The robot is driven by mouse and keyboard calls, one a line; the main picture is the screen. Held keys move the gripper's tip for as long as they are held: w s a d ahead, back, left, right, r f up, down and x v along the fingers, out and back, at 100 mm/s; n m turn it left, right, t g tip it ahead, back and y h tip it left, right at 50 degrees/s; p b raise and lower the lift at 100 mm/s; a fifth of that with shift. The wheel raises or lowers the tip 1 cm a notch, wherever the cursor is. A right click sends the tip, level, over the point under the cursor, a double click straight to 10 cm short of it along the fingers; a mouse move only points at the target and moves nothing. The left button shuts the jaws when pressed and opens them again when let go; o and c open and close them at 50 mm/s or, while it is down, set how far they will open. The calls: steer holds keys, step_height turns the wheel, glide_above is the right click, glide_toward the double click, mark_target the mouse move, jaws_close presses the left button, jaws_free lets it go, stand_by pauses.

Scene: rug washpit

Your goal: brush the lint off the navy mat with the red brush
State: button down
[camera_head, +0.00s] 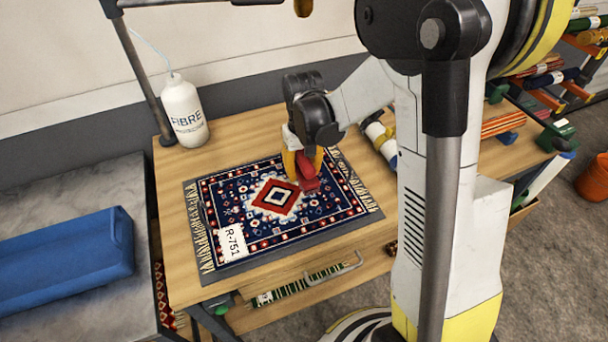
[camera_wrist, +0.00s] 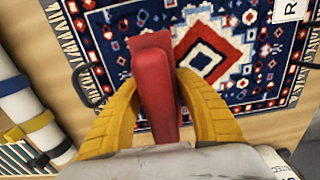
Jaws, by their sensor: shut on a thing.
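My gripper (camera_head: 304,164) is shut on the red brush (camera_wrist: 155,95), with a yellow finger on either side of it. The brush is above the upper right part of a patterned navy and red rug (camera_head: 330,207). I cannot tell whether its underside touches the rug. The rug has pale fringes at both ends and lies on a plain dark mat (camera_head: 300,242) on the wooden table. I cannot tell which of the two is the navy mat. No lint can be told apart from the white pattern. The brush hides part of the rug in the wrist view.
A white label (camera_head: 232,242) lies on the rug's left corner. A white FIBRE bottle (camera_head: 184,110) stands at the table's back left. A white roll with coloured bands (camera_head: 378,138) lies at the back right. A blue container (camera_head: 65,260) sits left of the table.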

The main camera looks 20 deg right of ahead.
mark_target(303, 157)
steer(key=shift+r+p, duration=0.95)
steer(key=shift+r, duration=0.75)
